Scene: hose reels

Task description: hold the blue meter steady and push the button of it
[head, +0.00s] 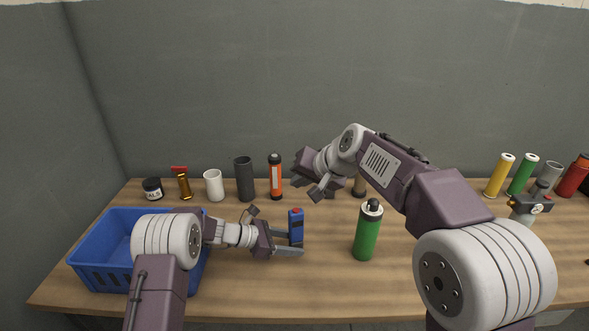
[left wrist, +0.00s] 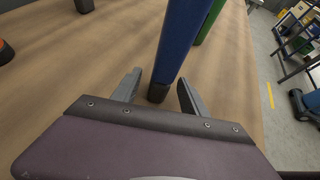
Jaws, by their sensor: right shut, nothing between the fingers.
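The blue meter (head: 296,228) stands upright on the table with a red button (head: 296,210) on its top end. My left gripper (head: 295,244) is low over the table, with its open fingers on either side of the meter. In the left wrist view the blue meter (left wrist: 180,45) rises between the spread fingers (left wrist: 160,78), with gaps showing near its dark base. My right gripper (head: 303,184) is shut and empty, above and behind the meter in the picture. Its fingertips are partly hard to make out.
A green bottle (head: 367,235) stands right of the meter. A blue crate (head: 92,252) is at the left, behind my left arm. A white cup (head: 214,186), a dark cylinder (head: 244,180) and an orange flashlight (head: 275,178) line the back. The front table strip is clear.

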